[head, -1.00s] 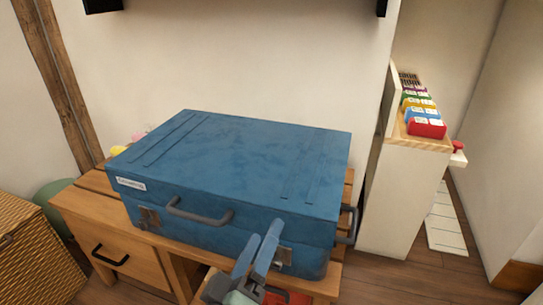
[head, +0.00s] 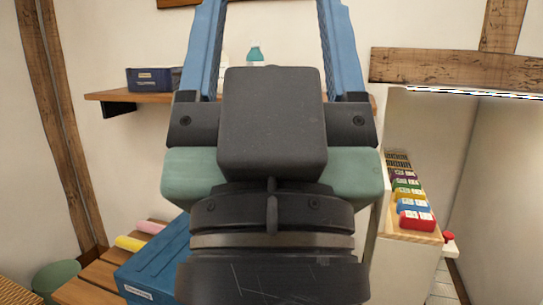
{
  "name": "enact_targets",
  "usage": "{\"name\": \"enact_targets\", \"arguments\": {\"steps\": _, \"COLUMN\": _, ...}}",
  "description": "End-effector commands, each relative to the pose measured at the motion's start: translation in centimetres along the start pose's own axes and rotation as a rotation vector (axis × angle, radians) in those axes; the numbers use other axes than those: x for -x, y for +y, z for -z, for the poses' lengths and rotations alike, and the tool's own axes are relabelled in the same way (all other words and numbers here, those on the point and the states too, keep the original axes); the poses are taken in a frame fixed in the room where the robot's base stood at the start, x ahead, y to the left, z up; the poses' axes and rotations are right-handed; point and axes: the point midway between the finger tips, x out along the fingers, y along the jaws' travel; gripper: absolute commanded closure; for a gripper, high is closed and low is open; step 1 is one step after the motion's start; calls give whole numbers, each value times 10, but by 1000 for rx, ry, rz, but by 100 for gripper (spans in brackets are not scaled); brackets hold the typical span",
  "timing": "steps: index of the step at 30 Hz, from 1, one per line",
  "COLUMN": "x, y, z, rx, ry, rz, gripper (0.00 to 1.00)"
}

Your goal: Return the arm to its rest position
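My gripper (head: 272,8) fills the middle of the head view, raised and pointing up, close to the camera. Its two blue fingers stand wide apart and run out of the top edge of the view. Only the wall and part of a shelf show between the fingers, and I see nothing held. The tips are cut off by the frame. My dark wrist hides most of the blue case (head: 158,262), of which only the left part shows, on the wooden desk (head: 85,290).
Behind my gripper is a wall shelf (head: 125,97) with a dark blue box (head: 152,79) and a teal-capped bottle (head: 255,55). On the right stands a white cabinet (head: 393,262) with coloured blocks (head: 411,205) on top. Yellow (head: 130,243) and pink (head: 150,227) rolls lie behind the case.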

Motion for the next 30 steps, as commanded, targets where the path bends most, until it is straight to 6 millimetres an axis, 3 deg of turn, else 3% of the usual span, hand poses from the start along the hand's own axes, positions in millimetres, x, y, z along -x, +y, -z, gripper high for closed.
{"name": "enact_targets", "arguments": {"steps": 1, "x": -24, "y": 0, "z": 22, "rx": 0, "ry": -1, "rz": 0, "gripper": 29}}
{"name": "enact_targets", "arguments": {"steps": 21, "x": -168, "y": -1, "z": 158, "rx": 0, "ry": -3, "rz": 1, "gripper": 29}}
{"name": "enact_targets", "arguments": {"steps": 29, "x": -198, "y": -1, "z": 185, "rx": -1, "ry": -3, "rz": 2, "gripper": 29}}
{"name": "enact_targets", "arguments": {"steps": 30, "x": -199, "y": -1, "z": 186, "rx": -1, "ry": -3, "rz": 2, "gripper": 32}}
